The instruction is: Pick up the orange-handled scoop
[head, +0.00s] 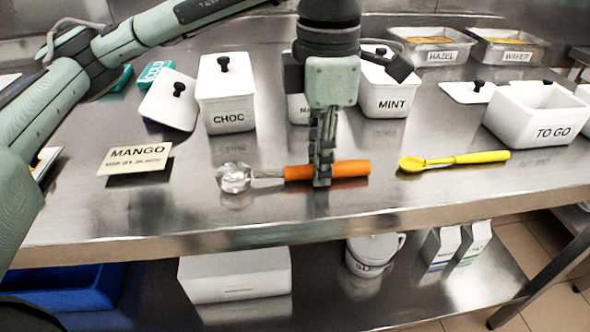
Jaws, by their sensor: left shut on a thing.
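The orange-handled scoop (348,169) lies level along the steel counter, its round metal bowl (233,178) to the left and its orange handle to the right. My left gripper (322,178) points down from above and is shut on the orange handle near its middle. A reflection shows on the steel below the scoop; I cannot tell whether the scoop touches the counter. My right gripper is not in the head view.
A yellow scoop (455,160) lies to the right. Behind stand white tubs marked CHOC (228,100) and MINT (385,92); an open TO GO tub (540,115) is at right. A MANGO card (136,158) is at left. The counter's front edge is close.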

